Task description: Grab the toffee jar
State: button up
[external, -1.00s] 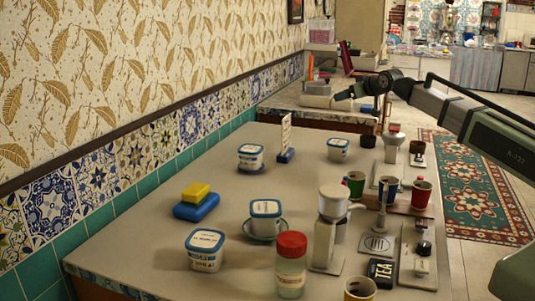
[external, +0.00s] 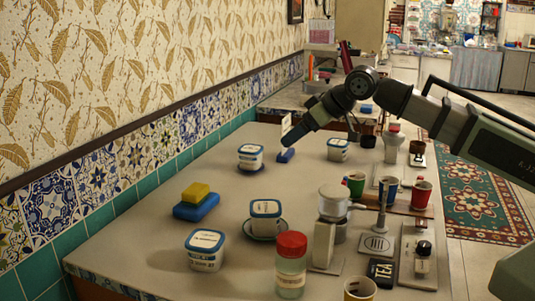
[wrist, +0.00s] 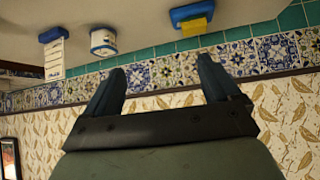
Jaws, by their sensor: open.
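No label that I can read says toffee. A clear jar with a red lid (external: 291,262) stands upright at the table's front. Several white tubs with blue lids stand on the table: one at front left (external: 205,251), one on a saucer in the middle (external: 265,217), and others farther back (external: 250,156). My gripper (external: 287,142) is above the back of the table, apart from the jar and tubs. In the wrist view my gripper (wrist: 160,82) has its fingers spread with nothing between them, and one tub (wrist: 103,40) is beyond them.
A yellow sponge on a blue block (external: 195,202) lies at left. A card on a blue stand (external: 286,155) is partly hidden by my gripper. A grinder (external: 325,230), cups (external: 421,194) and a tea box (external: 381,271) crowd the right. The left middle is mostly clear.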

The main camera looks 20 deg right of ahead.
jog(key=s+a+n+g, duration=0.2)
jog(key=s+a, duration=0.4)
jog(key=s, duration=0.8)
jog(key=n+g, duration=0.2)
send_near(294, 239)
jog(key=shift+a+x, duration=0.25)
jog(key=shift+x, duration=2.45)
jog(key=shift+s, duration=0.1)
jog(key=shift+d+x, duration=0.2)
jog(key=shift+x, duration=2.35)
jog(key=shift+c, duration=0.4)
jog(key=c, duration=1.6)
